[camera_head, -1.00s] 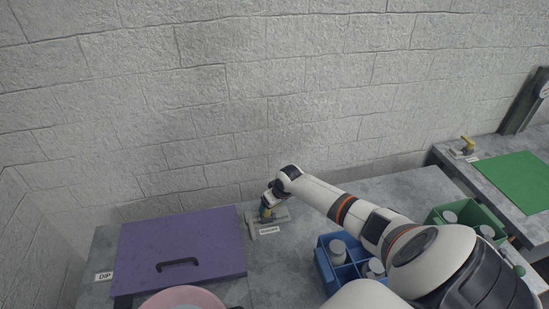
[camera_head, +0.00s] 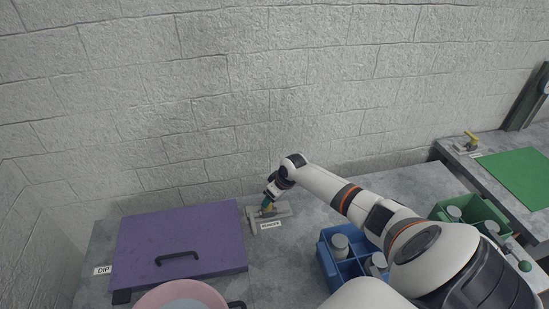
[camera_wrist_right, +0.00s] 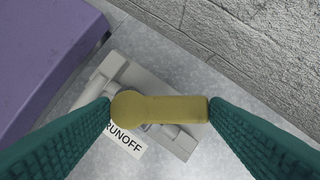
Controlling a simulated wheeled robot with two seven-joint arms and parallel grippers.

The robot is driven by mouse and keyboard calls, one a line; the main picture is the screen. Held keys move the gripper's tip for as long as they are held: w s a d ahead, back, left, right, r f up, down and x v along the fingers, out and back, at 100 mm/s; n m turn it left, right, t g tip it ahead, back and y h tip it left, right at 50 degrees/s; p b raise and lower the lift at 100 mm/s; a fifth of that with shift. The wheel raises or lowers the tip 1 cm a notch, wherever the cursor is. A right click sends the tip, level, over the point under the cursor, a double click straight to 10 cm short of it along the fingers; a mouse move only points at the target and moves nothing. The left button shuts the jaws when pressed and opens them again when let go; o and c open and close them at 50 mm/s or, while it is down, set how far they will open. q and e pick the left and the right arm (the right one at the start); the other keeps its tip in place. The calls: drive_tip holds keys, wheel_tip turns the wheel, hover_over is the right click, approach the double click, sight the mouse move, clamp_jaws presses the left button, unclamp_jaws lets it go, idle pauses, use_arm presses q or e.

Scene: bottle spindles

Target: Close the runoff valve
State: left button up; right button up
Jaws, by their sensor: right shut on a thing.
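The runoff valve has a grey base (camera_head: 282,211) on the counter by the back wall, with a RUNOFF label (camera_wrist_right: 124,141) at its front. Its yellow lever (camera_wrist_right: 165,109) lies across the base in the right wrist view, its rounded end at the left. My right gripper (camera_wrist_right: 158,106) is shut on this lever, one green finger at each end of it. In the head view my right gripper (camera_head: 267,206) is small and partly hides the lever. My left gripper is not in view.
A purple lid (camera_head: 190,240) with a black handle lies left of the valve. A pink-rimmed pot (camera_head: 150,298) stands in front. A blue crate (camera_head: 328,262) and a green crate (camera_head: 440,213) hold bottles. Another yellow-handled valve (camera_head: 471,140) stands by a green panel (camera_head: 520,178).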

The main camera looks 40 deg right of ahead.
drive_tip(key=n+y+b, duration=0.1)
drive_tip(key=n+b, duration=0.1)
drive_tip(key=b, duration=0.1)
drive_tip(key=w+n+b, duration=0.1)
drive_tip(key=n+b, duration=0.2)
drive_tip(key=w+n+g+y+b, duration=0.1)
drive_tip(key=n+b, duration=0.1)
drive_tip(key=b, duration=0.1)
drive_tip(key=shift+d+n+y, duration=0.25)
drive_tip(key=shift+n+y, duration=0.05)
drive_tip(key=shift+n, duration=0.1)
drive_tip(key=shift+w+a+r+n+g+y+b, duration=0.1)
drive_tip(key=shift+w+n+g+y+b, duration=0.1)
drive_tip(key=shift+n+b, duration=0.4)
drive_tip(key=shift+w+a+r+n+g+y+b, duration=0.1)
drive_tip(key=shift+n+g+b, duration=0.1)
drive_tip(key=shift+n+b, duration=0.4)
drive_tip(key=shift+r+n+b, duration=0.1)
drive_tip(key=shift+n+b, duration=0.2)
drive_tip(key=shift+r, duration=0.1)
drive_tip(key=o, duration=0.8)
drive_tip(key=shift+w, duration=0.1)
drive_tip(key=shift+o, duration=0.2)
drive_tip(key=shift+f, duration=0.35)
drive_tip(key=shift+r, duration=0.1)
